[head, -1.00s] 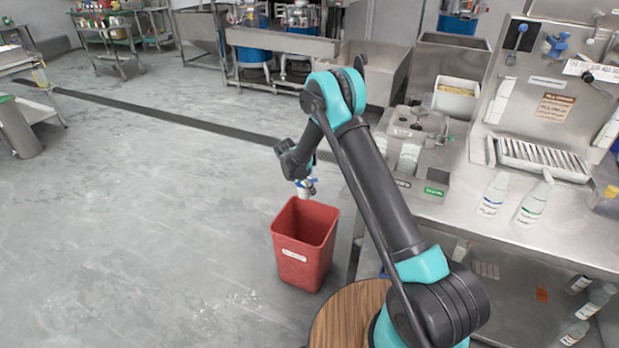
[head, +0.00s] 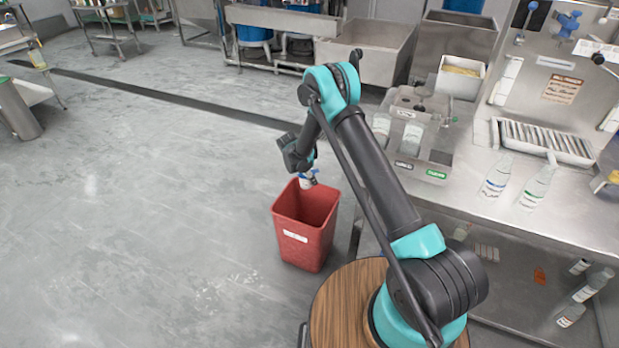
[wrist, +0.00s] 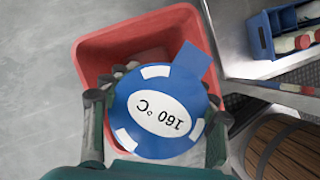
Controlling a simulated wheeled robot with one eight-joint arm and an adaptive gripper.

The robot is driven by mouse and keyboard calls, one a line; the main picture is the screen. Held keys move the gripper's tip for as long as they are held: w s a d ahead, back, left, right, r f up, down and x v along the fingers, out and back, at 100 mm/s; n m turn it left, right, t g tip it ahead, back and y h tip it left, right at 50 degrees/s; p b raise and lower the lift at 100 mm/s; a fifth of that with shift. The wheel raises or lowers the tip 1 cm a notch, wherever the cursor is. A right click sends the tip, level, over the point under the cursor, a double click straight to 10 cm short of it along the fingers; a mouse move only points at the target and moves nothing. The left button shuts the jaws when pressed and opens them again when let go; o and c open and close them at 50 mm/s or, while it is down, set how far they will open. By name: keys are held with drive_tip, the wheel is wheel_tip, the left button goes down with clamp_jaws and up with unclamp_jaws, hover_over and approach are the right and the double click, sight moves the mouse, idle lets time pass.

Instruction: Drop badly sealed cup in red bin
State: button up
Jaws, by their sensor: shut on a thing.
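A blue tab sticks out from the lid. In the head view my gripper (head: 306,176) is small and shut on the cup (head: 308,180), of which a white and blue part shows. The red bin (head: 304,243) stands on the floor with a white label on its front. The cup is over the bin's opening, near its back rim. The wrist view shows the red bin (wrist: 92,55) beneath the cup. The bin's inside is partly hidden.
A steel counter (head: 455,195) stands to the right, with bottles (head: 497,176) and a sealing station (head: 420,130) on it. A blue crate (wrist: 275,30) shows at the right of the wrist view. The grey floor (head: 130,200) left of the bin is clear.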

drive_tip(key=o, duration=1.4)
drive_tip(key=shift+o, duration=0.6)
drive_tip(key=shift+o, duration=1.4)
